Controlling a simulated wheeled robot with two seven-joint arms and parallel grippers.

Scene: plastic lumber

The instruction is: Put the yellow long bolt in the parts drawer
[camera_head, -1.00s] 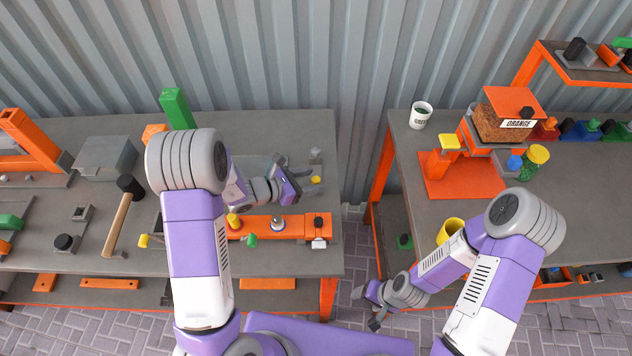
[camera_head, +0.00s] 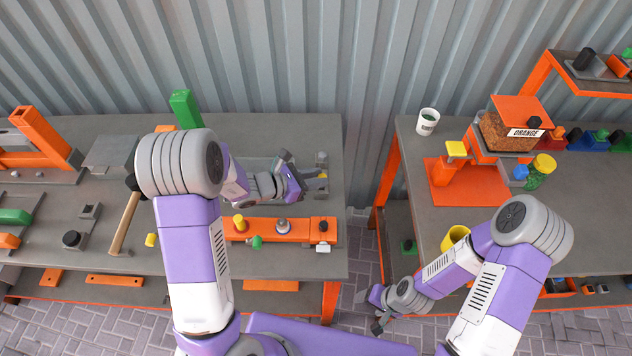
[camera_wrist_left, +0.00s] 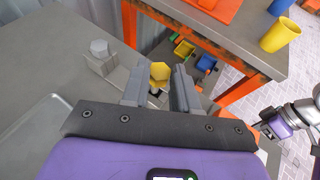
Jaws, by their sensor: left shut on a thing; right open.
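The yellow long bolt (camera_wrist_left: 159,72) shows as a yellow hexagonal head between the fingers of my left gripper (camera_wrist_left: 160,88) in the left wrist view; its shank is hidden. My right gripper (camera_head: 372,309) is open and empty, low in front of the gap between the benches. I cannot tell for sure which container is the parts drawer; coloured bins (camera_wrist_left: 184,48) show below the right bench in the left wrist view.
A grey block with a hexagonal knob (camera_wrist_left: 98,48) stands beside my left gripper. An orange fixture (camera_head: 268,229) with several pegs lies nearer me. A hammer (camera_head: 124,222) lies to the left. The right bench (camera_head: 390,165) carries an orange stand and a white cup (camera_head: 428,122).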

